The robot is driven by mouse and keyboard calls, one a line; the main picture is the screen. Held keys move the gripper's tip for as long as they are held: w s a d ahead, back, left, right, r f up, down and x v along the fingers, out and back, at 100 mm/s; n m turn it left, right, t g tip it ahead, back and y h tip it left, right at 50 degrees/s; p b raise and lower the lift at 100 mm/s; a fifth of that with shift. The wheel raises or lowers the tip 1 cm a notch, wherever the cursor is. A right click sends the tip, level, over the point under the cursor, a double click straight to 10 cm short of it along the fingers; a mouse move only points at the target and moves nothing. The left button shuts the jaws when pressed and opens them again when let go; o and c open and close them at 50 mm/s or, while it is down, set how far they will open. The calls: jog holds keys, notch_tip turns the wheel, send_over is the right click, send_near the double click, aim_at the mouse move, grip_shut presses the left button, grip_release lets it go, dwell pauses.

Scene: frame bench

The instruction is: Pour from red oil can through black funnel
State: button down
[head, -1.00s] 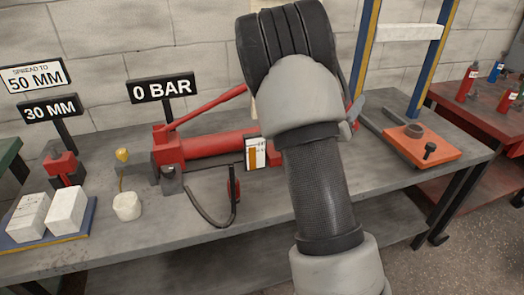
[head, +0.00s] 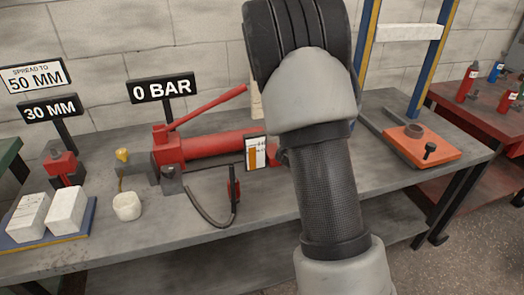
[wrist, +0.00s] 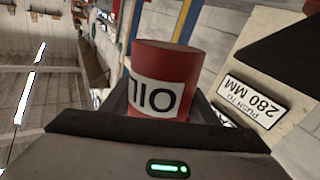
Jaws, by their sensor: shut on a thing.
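The red oil can (wrist: 172,62), with a white label reading OIL upside down, shows in the wrist view. My gripper (wrist: 160,112) is shut on it, with dark fingers on either side of the can. In the head view my arm hides the gripper and the can. I cannot make out a black funnel in either view. A red hydraulic pump (head: 215,146) lies on the grey bench, left of my arm, with a lever above it and a 0 BAR sign (head: 164,87) behind.
A white cup (head: 127,206) and white blocks (head: 66,210) stand at the bench's left front. A yellow knob (head: 122,155) is beside the pump. An orange plate (head: 422,147) lies right, near a blue press frame (head: 432,60). The bench (head: 185,240) has clear space at the front.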

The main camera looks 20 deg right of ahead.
jog(key=shift+f, duration=0.1)
jog(key=shift+m, duration=0.3)
jog(key=shift+w+a+f+m+g+y, duration=0.2)
jog(key=shift+a+f+m+g+y, duration=0.1)
jog(key=shift+f+m, duration=0.35)
